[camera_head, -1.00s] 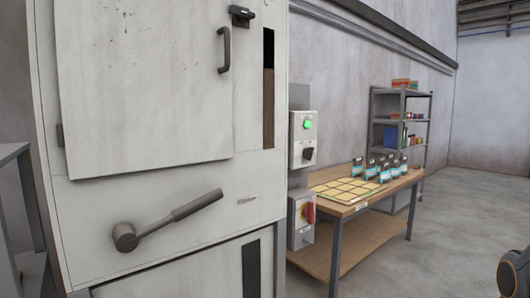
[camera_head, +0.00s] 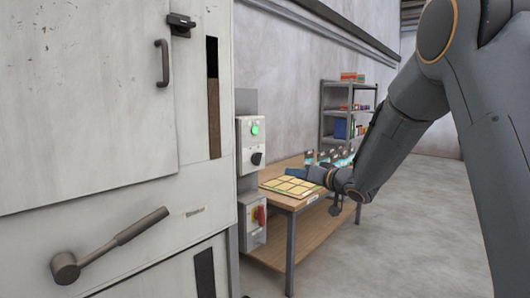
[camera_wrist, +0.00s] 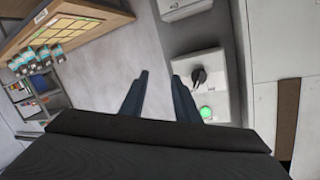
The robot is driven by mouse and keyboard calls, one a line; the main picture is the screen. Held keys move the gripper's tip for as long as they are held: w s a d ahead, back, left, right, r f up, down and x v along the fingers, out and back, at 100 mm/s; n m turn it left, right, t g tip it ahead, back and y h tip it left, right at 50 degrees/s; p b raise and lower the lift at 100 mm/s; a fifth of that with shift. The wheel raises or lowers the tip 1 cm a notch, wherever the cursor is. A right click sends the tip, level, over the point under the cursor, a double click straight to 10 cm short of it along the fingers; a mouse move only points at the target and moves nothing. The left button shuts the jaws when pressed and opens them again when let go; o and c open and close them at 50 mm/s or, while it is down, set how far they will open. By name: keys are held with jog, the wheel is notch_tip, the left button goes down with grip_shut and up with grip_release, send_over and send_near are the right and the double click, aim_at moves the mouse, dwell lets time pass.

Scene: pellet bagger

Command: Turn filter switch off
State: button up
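A black rotary knob (camera_head: 257,158) sits on a pale control box (camera_head: 246,133) with a lit green lamp (camera_head: 255,129) above it. In the wrist view the knob (camera_wrist: 198,76) and lit lamp (camera_wrist: 206,112) show right of my fingers. A red rotary handle (camera_head: 260,215) on a yellow plate is on a lower box (camera_head: 247,238). No readable label tells which is the filter switch. My gripper (camera_wrist: 158,75) is open and empty, its two fingers apart. In the head view it is to the right of the boxes, apart from them, over the table area.
A large pale cabinet (camera_head: 90,120) with a long lever handle (camera_head: 115,245) stands at left. A wooden table (camera_head: 315,222) with a yellow gridded sheet (camera_head: 290,187) and several bags is right of the boxes. A shelf (camera_head: 325,105) stands behind. Floor at right is clear.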

aim_at(261, 157)
jog(key=w+a+r+y+p, duration=0.1)
jog(key=a, duration=0.2)
jog(key=w+a+r+n+g+y+p, duration=0.1)
jog(key=a+r+y, duration=0.1)
jog(key=a, duration=0.2)
jog(key=w+a+r+n+g+y+p, duration=0.1)
jog(key=a+y, duration=0.1)
jog(key=a, duration=0.2)
jog(key=shift+w+r, duration=0.15)
jog(key=shift+w, duration=0.25)
jog(key=shift+c, duration=0.4)
grip_shut()
